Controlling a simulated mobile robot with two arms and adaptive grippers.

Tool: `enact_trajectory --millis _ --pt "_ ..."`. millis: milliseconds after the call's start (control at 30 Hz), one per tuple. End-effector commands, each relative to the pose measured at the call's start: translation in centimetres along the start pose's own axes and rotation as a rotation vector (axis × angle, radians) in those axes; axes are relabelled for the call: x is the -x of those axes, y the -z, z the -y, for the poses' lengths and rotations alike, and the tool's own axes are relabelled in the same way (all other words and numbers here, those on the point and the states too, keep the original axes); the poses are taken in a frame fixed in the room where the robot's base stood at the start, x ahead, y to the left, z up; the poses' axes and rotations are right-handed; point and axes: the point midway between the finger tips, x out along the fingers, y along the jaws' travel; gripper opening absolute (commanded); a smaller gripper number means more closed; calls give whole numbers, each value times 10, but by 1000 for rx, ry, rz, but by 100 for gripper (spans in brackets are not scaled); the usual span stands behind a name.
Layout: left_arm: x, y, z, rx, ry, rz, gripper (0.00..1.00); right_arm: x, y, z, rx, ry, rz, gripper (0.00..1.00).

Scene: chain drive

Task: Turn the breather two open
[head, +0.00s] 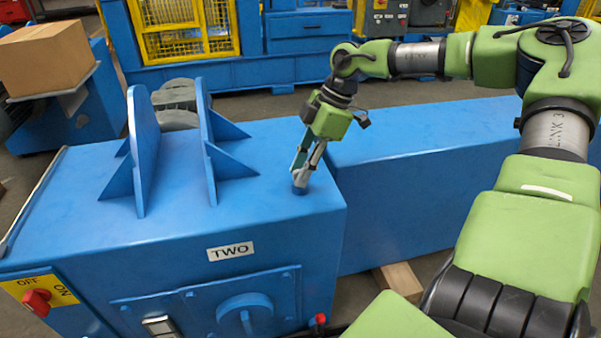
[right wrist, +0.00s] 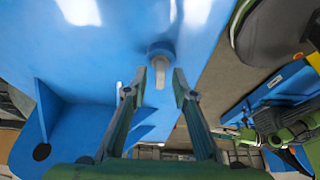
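The breather (head: 300,188) is a small blue round cap on top of the blue housing marked TWO, near its right end. In the right wrist view the breather (right wrist: 160,50) shows as a blue round collar with a pale grey stem. My right gripper (head: 303,174) points down at it from above. In the right wrist view the two fingertips of my right gripper (right wrist: 163,76) stand apart, one on each side of the stem, with gaps visible. The fingers hide part of the breather in the head view. My left gripper does not show in the head view.
Two upright blue plates with gussets (head: 142,150) stand left of the breather. The housing front has a TWO label (head: 230,251), a round blue knob (head: 243,308) and a red switch (head: 37,302). A long blue box (head: 430,180) lies to the right. The housing top around the breather is clear.

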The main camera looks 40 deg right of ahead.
Motion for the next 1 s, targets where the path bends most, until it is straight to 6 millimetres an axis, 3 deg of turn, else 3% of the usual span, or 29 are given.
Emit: enact_trajectory --millis 367,467,500,1000 --pt "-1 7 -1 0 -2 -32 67 -4 0 0 0 -1 -1 25" --pt "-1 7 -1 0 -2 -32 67 -4 0 0 0 -1 -1 2" --pt "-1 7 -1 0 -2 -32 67 -4 0 0 0 -1 -1 0" --pt "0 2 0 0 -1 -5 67 -4 0 -1 72 28 2 0"
